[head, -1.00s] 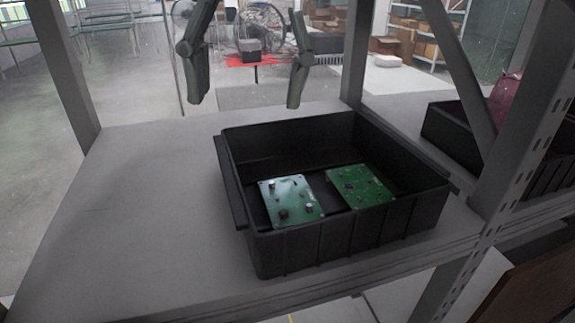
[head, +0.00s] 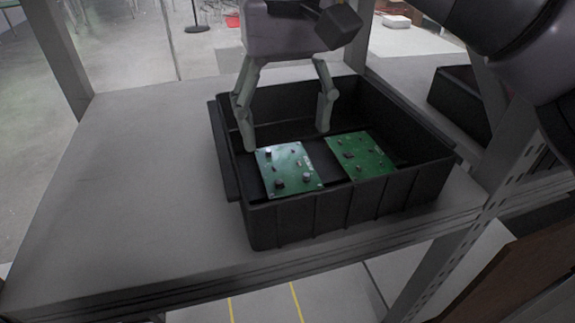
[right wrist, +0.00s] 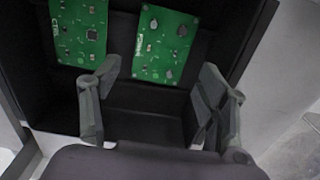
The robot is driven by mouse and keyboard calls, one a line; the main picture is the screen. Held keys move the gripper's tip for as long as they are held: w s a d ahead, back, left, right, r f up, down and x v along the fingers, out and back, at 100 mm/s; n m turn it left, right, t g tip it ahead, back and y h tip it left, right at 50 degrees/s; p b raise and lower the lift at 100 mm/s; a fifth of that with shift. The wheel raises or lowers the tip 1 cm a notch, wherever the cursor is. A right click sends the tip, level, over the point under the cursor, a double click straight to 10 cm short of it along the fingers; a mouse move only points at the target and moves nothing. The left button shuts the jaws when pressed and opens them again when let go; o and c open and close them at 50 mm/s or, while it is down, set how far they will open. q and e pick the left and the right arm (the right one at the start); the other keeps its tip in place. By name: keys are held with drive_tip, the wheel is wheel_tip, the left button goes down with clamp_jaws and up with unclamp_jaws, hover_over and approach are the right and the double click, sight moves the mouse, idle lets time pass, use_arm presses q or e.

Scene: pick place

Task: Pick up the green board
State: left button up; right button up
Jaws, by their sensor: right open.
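Two green boards lie side by side in a black bin (head: 345,212) on a grey shelf. In the head view the left green board (head: 290,168) is partly propped near the bin's front left, and the right green board (head: 361,156) lies beside it. My right gripper (head: 287,140) is open and empty, its fingertips down inside the bin behind the boards. In the right wrist view the gripper (right wrist: 160,135) spans empty bin floor, with one board (right wrist: 163,45) just past the fingers and the other board (right wrist: 80,28) at the upper left. My left gripper is not in view.
The bin walls stand close around my right gripper. A slotted shelf post (head: 480,222) rises on the right, with another black bin (head: 462,102) behind it. The shelf top (head: 135,180) left of the bin is clear.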

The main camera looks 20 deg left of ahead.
sight(286, 167)
drive_tip(key=shift+s+f, duration=0.25)
drive_tip(key=shift+f, duration=0.1)
wheel_tip(286, 167, down, 4)
drive_tip(key=shift+d+f+p, duration=0.15)
drive_tip(key=shift+p, duration=0.9)
drive_tip(key=shift+f, duration=0.3)
drive_tip(key=shift+s, duration=0.1)
drive_tip(key=shift+c, duration=0.3)
drive_tip(key=c, duration=0.6)
drive_tip(key=shift+c, duration=0.3)
drive_tip(key=shift+r, duration=0.15)
